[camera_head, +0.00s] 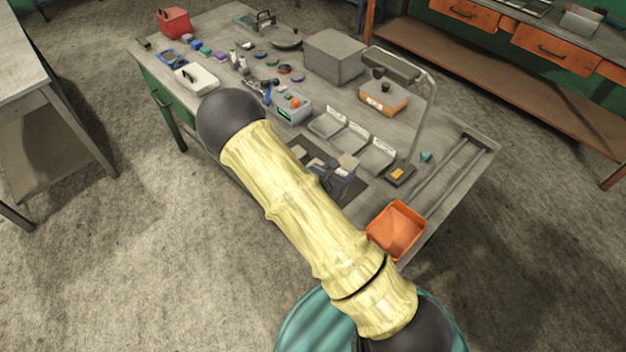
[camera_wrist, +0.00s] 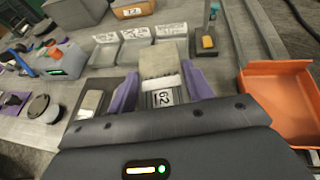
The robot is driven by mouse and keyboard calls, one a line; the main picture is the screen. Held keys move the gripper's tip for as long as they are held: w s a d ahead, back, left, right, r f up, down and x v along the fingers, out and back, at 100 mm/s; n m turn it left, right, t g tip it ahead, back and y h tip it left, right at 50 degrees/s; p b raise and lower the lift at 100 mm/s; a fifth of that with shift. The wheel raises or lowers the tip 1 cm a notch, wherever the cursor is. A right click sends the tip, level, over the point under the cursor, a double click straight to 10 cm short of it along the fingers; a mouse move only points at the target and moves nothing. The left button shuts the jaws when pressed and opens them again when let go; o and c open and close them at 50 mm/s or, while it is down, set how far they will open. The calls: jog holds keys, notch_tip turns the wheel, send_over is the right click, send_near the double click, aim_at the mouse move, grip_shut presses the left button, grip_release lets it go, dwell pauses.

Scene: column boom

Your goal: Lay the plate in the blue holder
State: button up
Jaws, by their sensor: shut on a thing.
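My gripper (camera_wrist: 161,84) has its two purple fingers shut on a flat grey-tan plate (camera_wrist: 157,60), which sticks out beyond the fingertips. A white label reading 62 shows between the fingers. In the head view, my gripper (camera_head: 340,170) is low over the near side of the workbench, partly hidden by my arm. I cannot tell whether the plate touches the surface below. A small blue frame (camera_head: 170,57) lies at the far left end of the bench; it may be the blue holder, but its detail is too small to be sure.
Three labelled grey trays (camera_head: 355,136) stand just beyond my gripper. An orange bin (camera_head: 396,229) is to its right, near the bench edge. A lamp (camera_head: 392,64) rises behind. A grey toolbox with coloured items (camera_head: 290,106) and many small parts crowd the left half.

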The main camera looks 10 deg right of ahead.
jog(key=w+a+f+m+g+h+b, duration=0.1)
jog(key=b, duration=0.1)
jog(key=w+a+f+m+g+h+b, duration=0.1)
jog(key=w+b, duration=0.1)
jog(key=shift+w+a+f, duration=0.15)
jog(key=shift+w+f, duration=0.05)
jog(key=shift+f, duration=0.1)
jog(key=shift+f+p, duration=0.65)
jog(key=shift+f, duration=2.25)
jog(key=shift+f, duration=0.1)
jog(key=shift+f+p, duration=0.5)
jog(key=shift+f, duration=1.5)
